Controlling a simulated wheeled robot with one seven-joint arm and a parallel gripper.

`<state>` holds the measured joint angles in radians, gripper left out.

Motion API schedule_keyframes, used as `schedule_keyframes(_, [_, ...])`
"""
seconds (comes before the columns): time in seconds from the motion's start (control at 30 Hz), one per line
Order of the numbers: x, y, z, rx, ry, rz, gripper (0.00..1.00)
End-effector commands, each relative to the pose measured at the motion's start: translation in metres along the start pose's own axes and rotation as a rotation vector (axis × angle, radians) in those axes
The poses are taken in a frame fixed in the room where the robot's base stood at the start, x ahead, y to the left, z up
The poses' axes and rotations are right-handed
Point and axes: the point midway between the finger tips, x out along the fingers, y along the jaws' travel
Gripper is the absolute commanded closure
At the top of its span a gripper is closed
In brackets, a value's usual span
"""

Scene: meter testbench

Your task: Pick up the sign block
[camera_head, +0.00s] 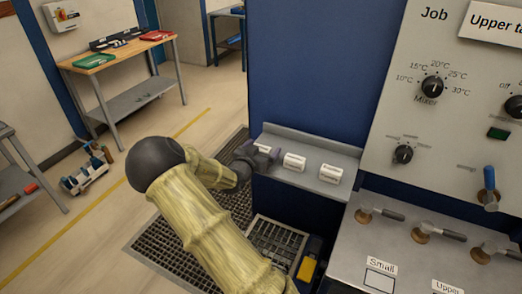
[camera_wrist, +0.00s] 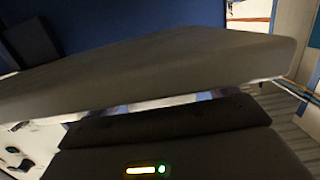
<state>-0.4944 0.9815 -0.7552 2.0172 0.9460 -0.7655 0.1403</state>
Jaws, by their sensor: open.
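Several white sign blocks with dark lettering stand in a row on a grey ledge (camera_head: 310,182) against the blue panel. The middle sign block (camera_head: 294,162) and the right sign block (camera_head: 331,174) show clearly. The left sign block (camera_head: 264,149) is partly covered by my gripper (camera_head: 262,158), which is at the ledge's left end. My gripper is open; whether its fingers are around the left block or only beside it cannot be told. In the wrist view a dark slab fills the middle, and no sign block shows clearly.
Right of the ledge stands a grey control panel (camera_head: 382,133) with knobs, above a bench with several levers (camera_head: 380,213). A wooden table (camera_head: 122,55) with trays is at the back left. A floor grate (camera_head: 170,253) lies below my arm.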

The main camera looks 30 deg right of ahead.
Motion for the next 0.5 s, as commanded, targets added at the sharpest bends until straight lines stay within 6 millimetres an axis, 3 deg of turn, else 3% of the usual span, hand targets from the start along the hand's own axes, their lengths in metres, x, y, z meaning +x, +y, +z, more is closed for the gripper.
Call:
schedule_keyframes(0.1, [0.0084,0.0001,-0.0003,0.000,0.000,0.000,0.15])
schedule_keyframes(0.5, [0.0085,-0.0001,0.0003,0.000,0.000,-0.001,0.15])
